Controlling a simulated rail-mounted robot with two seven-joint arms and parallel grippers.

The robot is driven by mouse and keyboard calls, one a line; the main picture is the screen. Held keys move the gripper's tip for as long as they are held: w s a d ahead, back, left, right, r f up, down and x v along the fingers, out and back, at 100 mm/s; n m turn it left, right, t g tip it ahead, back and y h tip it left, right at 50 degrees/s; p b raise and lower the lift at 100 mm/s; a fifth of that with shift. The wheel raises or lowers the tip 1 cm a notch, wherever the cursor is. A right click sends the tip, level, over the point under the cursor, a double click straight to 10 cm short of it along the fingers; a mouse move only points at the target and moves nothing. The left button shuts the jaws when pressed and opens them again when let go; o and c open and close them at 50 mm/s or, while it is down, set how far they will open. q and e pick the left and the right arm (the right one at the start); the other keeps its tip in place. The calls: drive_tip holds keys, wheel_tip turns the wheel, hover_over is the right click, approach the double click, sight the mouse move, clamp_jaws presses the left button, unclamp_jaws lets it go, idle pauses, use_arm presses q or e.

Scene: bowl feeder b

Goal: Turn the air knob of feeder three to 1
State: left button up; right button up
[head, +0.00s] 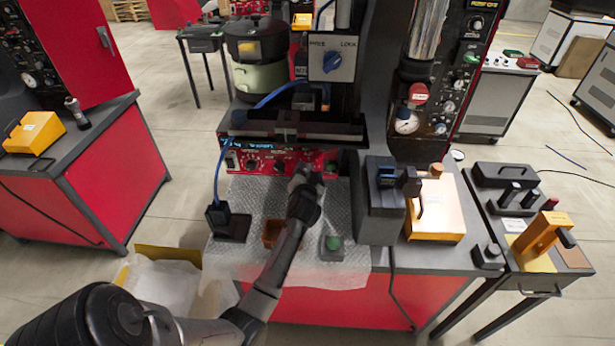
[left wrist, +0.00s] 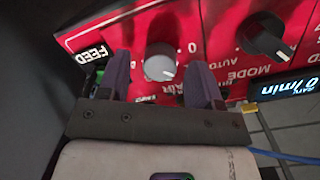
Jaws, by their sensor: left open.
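The grey air knob (left wrist: 160,62) stands on the red feeder panel (left wrist: 110,30) in the left wrist view, which shows the panel's lettering upside down. AIR is printed beside the knob, and a 0 shows close by. The knob's pale mark is too small to read for certain. My left gripper (left wrist: 159,66) is open, with one dark finger on each side of the knob; I cannot tell whether they touch it. In the head view my left gripper (head: 306,180) is at the front of the red panel (head: 250,160) and hides the knob. My right gripper is not in view.
A black mode knob (left wrist: 265,38) and a lit display (left wrist: 290,88) are beside the air knob. A green button box (head: 333,243), an orange bin (head: 272,233) and a black cable block (head: 229,223) are on the mat below. A grey box (head: 378,205) stands to the right.

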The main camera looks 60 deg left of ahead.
use_arm(q)
drive_tip(key=p+v, duration=0.1)
drive_tip(key=v, duration=1.2)
drive_tip(key=shift+s+d, duration=0.25)
drive_tip(key=shift+d, duration=0.05)
drive_tip(key=shift+r, duration=0.15)
